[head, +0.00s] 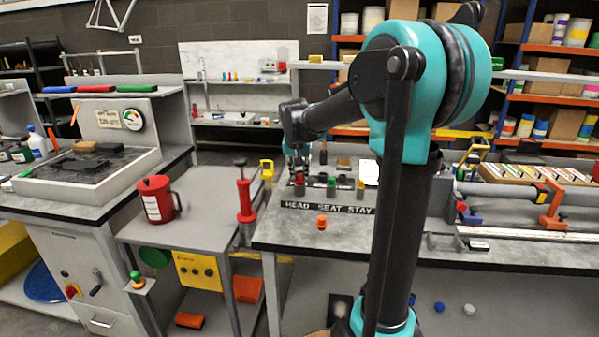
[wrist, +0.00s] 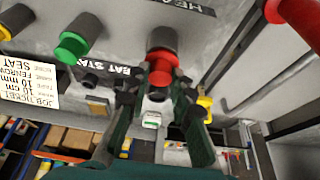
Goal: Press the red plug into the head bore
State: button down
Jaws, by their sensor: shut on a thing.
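The red plug (wrist: 160,66) sits between the fingers of my gripper (wrist: 157,88) in the wrist view, with the fingers closed on it. A dark round cylinder (wrist: 162,38) is directly in line with the plug's far end. I cannot tell how deep the plug sits in it, and the bore itself is hidden. In the head view my gripper (head: 298,164) is above the left end of the row, over the HEAD label (head: 297,205), with the red plug (head: 299,179) small below it.
A green plug (wrist: 72,46) and a yellow one (wrist: 5,33) sit at neighbouring dark cylinders. An orange piece (head: 321,222) stands on the front of the bench (head: 285,235). A red pump-like tool (head: 245,195) and red jug (head: 158,200) stand to the left.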

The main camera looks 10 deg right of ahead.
jog(key=shift+f, duration=0.3)
jog(key=c, duration=1.2)
grip_release()
jog(key=shift+r, duration=0.1)
